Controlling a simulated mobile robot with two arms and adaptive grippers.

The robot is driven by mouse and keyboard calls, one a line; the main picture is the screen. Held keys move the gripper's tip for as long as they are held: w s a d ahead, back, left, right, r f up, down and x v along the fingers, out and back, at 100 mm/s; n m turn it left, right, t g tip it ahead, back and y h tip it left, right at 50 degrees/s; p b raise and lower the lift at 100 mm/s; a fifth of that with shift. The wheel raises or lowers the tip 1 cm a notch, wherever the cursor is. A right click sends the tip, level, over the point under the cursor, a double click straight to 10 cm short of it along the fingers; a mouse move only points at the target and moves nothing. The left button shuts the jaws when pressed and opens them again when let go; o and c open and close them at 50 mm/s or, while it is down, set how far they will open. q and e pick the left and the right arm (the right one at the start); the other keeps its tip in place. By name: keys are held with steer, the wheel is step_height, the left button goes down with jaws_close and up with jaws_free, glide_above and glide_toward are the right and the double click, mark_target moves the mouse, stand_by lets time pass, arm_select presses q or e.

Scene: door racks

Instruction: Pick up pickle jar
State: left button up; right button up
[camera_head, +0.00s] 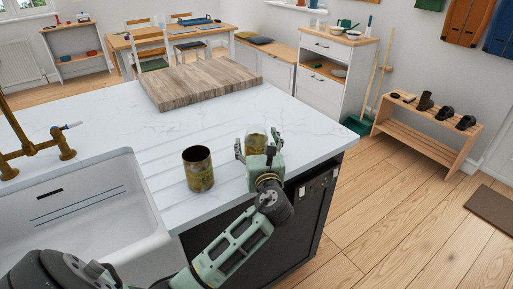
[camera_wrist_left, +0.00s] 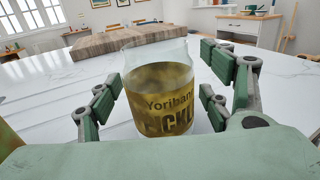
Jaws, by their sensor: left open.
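The pickle jar (camera_head: 256,140) is a glass jar with yellow-green contents, upright on the white marble counter. In the left wrist view the jar (camera_wrist_left: 160,92) shows dark lettering on its front and stands between my left gripper's spread green fingers. A gap shows on both sides of it, and I see no firm contact. My left gripper (camera_head: 258,152) is open around the jar, at the counter's right part, and hides the jar's lower part in the head view. My right gripper is not in view.
An open, worn tin can (camera_head: 198,170) stands just left of the jar. A white sink (camera_head: 85,210) with a brass tap (camera_head: 35,145) lies further left. A thick wooden board (camera_head: 200,82) lies behind. The counter's right edge is close to the gripper.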

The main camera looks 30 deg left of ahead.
arm_select(q)
steer(key=c, duration=1.4)
